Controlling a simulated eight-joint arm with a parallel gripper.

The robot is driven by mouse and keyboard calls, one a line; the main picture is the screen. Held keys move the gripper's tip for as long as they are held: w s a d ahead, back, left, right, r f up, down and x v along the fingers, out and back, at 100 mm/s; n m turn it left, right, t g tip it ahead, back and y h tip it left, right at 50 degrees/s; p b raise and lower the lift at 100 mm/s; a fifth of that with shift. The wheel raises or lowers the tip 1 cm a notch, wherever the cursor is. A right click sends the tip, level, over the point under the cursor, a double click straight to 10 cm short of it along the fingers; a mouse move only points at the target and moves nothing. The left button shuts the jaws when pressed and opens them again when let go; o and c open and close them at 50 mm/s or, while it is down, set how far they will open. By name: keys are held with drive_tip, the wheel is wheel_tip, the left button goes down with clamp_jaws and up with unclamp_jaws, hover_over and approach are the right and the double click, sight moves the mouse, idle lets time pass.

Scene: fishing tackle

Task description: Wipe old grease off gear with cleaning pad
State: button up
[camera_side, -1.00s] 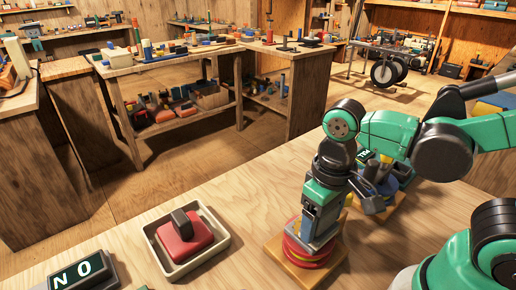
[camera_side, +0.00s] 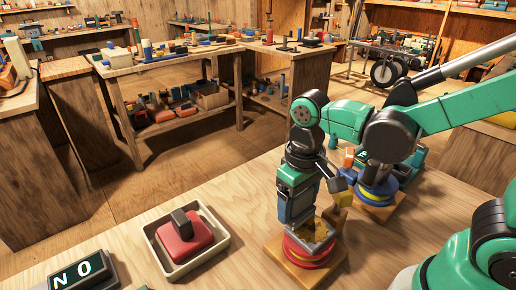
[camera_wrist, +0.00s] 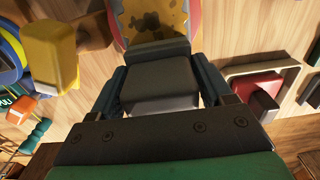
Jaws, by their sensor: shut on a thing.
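My gripper (camera_side: 296,220) points down beside and above a round red-and-yellow piece (camera_side: 300,256) on a wooden base. In the wrist view its fingers (camera_wrist: 160,95) are shut on a dark grey block (camera_wrist: 155,75), which I take for the cleaning pad. The top of the round piece is yellowish with dark grease-like blotches; it also shows in the wrist view (camera_wrist: 155,17), just beyond the block. Whether the block touches that top is hard to tell. A red block with a dark handle (camera_side: 183,238) sits in a pale tray (camera_side: 222,245) to the left.
A yellow block (camera_side: 343,199) stands close to the right of my gripper. Behind it are blue-and-yellow discs (camera_side: 377,190) on another wooden base. A dark sign reading "NO" (camera_side: 82,272) lies at the front left. Bare wood lies between tray and round piece.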

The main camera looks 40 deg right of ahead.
sight(315, 232)
drive_tip(key=shift+s, duration=3.15)
drive_tip(key=shift+w+f, duration=0.1)
drive_tip(key=shift+w, duration=2.45)
drive_tip(key=shift+w+r, duration=0.2)
drive_tip(key=shift+w, duration=0.5)
drive_tip(key=shift+s+r, duration=0.15)
drive_tip(key=shift+r, duration=4)
